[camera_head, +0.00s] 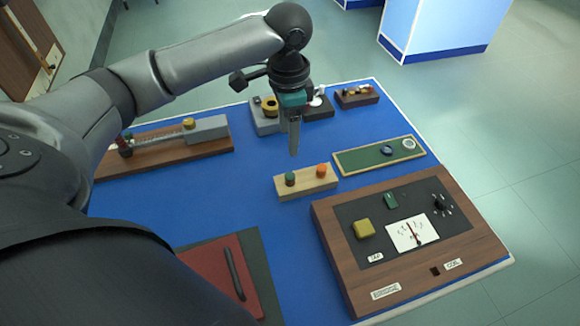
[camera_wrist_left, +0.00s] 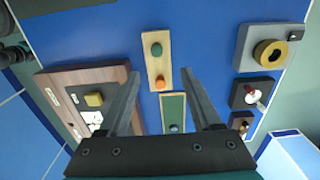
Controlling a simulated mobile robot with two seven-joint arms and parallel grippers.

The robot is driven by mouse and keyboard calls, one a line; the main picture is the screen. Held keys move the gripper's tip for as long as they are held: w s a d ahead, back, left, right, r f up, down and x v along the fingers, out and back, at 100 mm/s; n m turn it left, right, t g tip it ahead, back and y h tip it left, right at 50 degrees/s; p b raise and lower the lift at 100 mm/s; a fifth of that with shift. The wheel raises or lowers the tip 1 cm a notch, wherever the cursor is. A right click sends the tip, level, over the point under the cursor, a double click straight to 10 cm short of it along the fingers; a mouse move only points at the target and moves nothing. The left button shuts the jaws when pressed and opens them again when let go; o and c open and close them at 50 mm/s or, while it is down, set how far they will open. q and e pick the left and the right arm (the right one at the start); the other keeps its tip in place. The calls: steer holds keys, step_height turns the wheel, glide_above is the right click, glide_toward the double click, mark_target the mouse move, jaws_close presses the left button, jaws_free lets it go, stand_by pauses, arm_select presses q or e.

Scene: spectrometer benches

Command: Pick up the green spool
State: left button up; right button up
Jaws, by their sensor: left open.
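The green spool (camera_head: 290,179) stands upright on a pale wooden block (camera_head: 308,190), at its left end. An orange spool (camera_head: 321,171) stands at the right end of the same block. In the left wrist view the green spool (camera_wrist_left: 156,48) is beyond the fingertips and the orange spool (camera_wrist_left: 159,83) shows between the fingers. My left gripper (camera_head: 294,152) points down above and behind the block, apart from it. My right gripper is not in view.
A wooden meter box (camera_head: 330,238) stands at the front right. A green framed board (camera_head: 352,161) lies right of the block. Grey and black units (camera_head: 318,112) stand behind the gripper. A dark red book (camera_head: 216,270) lies in front. Bare blue tabletop (camera_head: 220,200) lies left of the block.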

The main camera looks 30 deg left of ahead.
arm_select(q)
steer(key=b, duration=0.2)
glide_above(290, 176)
steer(key=f, duration=0.7)
steer(key=shift+w+a, duration=0.2)
steer(key=shift+a, duration=0.05)
steer(key=shift+s+d+f+b, duration=0.1)
steer(key=shift+f+b, duration=0.25)
steer(key=shift+f, duration=1.1)
steer(key=shift+s+d+f+b, duration=0.1)
steer(key=shift+f+b, duration=0.2)
steer(key=shift+f, duration=1.15)
steer(key=shift+c, duration=0.2)
steer(key=shift+r, duration=0.1)
jaws_close()
steer(key=shift+w, duration=0.1)
